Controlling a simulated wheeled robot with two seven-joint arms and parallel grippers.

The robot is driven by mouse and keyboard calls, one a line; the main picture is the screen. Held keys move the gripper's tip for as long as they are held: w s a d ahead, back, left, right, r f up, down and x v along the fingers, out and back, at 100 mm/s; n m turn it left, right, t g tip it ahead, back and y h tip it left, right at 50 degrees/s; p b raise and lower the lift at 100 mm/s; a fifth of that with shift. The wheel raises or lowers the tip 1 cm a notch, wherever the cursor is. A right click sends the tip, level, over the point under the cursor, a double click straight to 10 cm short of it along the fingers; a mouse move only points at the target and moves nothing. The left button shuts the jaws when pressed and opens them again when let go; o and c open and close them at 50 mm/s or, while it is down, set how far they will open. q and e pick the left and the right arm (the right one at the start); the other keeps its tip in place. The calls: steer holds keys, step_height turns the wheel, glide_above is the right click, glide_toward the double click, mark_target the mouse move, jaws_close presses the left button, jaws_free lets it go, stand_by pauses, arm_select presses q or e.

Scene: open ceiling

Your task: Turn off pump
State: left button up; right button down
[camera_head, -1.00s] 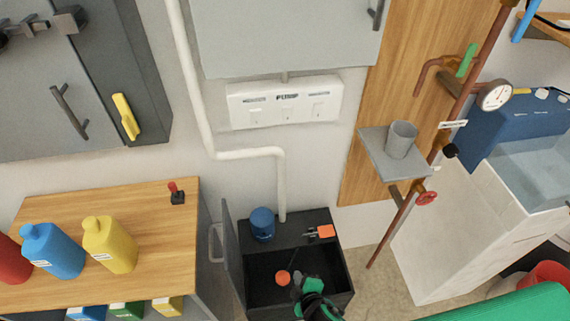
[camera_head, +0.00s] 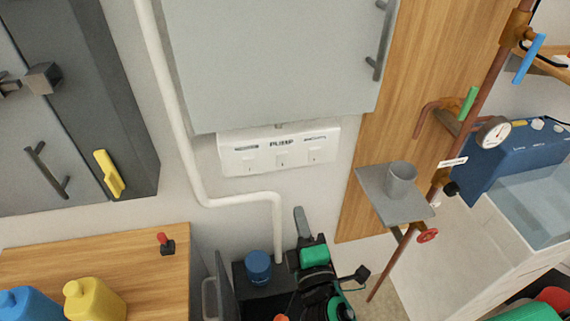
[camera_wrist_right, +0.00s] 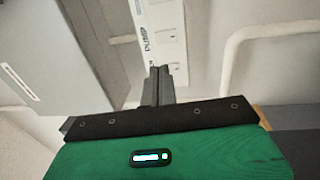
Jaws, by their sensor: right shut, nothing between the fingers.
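The white pump switch panel (camera_head: 279,152) is on the wall below the grey cabinet, with the label PUMP above its middle switch (camera_head: 282,160) and a switch on each side. It also shows in the right wrist view (camera_wrist_right: 165,45), beyond the fingertips. My right gripper (camera_head: 299,213) is shut and empty, pointing up below the panel and apart from it. In the right wrist view its closed fingers (camera_wrist_right: 160,75) stand just in front of the panel's lower part. My left gripper is not in view.
A grey wall cabinet (camera_head: 275,60) hangs directly above the panel. A white pipe (camera_head: 235,199) bends below it. A grey shelf with a cup (camera_head: 401,180) and a copper pipe stand to the right. A black box with a blue jar (camera_head: 258,266) is below.

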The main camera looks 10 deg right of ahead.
steer(key=p, duration=0.6)
glide_toward(283, 157)
steer(key=w, duration=0.4)
steer(key=w+r, duration=0.1)
steer(key=shift+w, duration=0.4)
steer(key=shift+w+f, duration=0.1)
steer(key=shift+w, duration=0.4)
steer(key=shift+w, duration=0.15)
